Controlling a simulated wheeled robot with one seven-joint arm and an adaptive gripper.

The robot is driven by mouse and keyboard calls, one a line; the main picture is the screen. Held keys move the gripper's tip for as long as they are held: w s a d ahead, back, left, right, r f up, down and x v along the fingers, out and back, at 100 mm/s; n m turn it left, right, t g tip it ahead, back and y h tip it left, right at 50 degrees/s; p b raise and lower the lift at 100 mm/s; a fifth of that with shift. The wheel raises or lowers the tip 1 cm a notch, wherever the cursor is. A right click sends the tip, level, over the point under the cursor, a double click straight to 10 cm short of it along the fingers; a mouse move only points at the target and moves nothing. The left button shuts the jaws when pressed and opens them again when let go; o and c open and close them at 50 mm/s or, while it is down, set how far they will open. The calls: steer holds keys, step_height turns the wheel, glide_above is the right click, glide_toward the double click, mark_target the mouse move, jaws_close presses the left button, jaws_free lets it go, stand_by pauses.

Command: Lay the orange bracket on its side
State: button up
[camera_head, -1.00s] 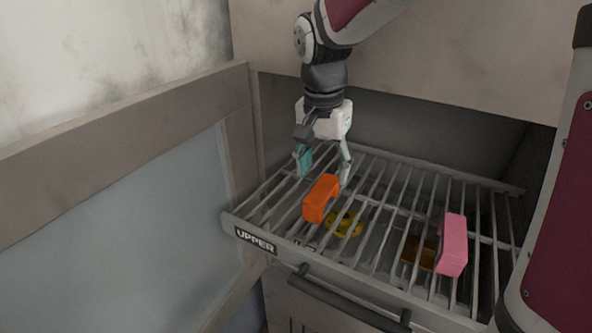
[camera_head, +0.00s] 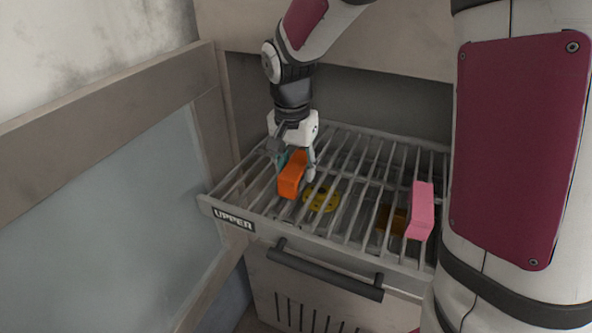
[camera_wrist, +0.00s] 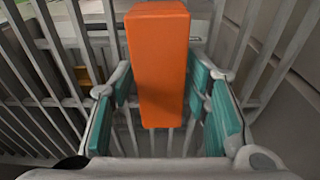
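The orange bracket (camera_head: 291,176) stands on the wire rack (camera_head: 248,208) marked UPPER, near its front left part. It also shows in the wrist view (camera_wrist: 158,62) as a tall orange block between my fingers. My gripper (camera_head: 297,165) is low over the rack, just behind the bracket. In the wrist view the teal pads of my gripper (camera_wrist: 163,108) are on both sides of the bracket. Gaps show between pads and bracket, so the gripper is open around it. The bracket's lower side away from the head camera is hidden.
A pink bracket (camera_head: 420,211) stands on the rack to the right. A yellow round piece (camera_head: 321,198) and a brown piece (camera_head: 392,220) show between the bars. An open door (camera_head: 95,200) with a glass pane is at left. A drawer handle (camera_head: 325,272) is below the rack.

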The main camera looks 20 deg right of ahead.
jaws_close()
steer(key=shift+r, duration=0.1)
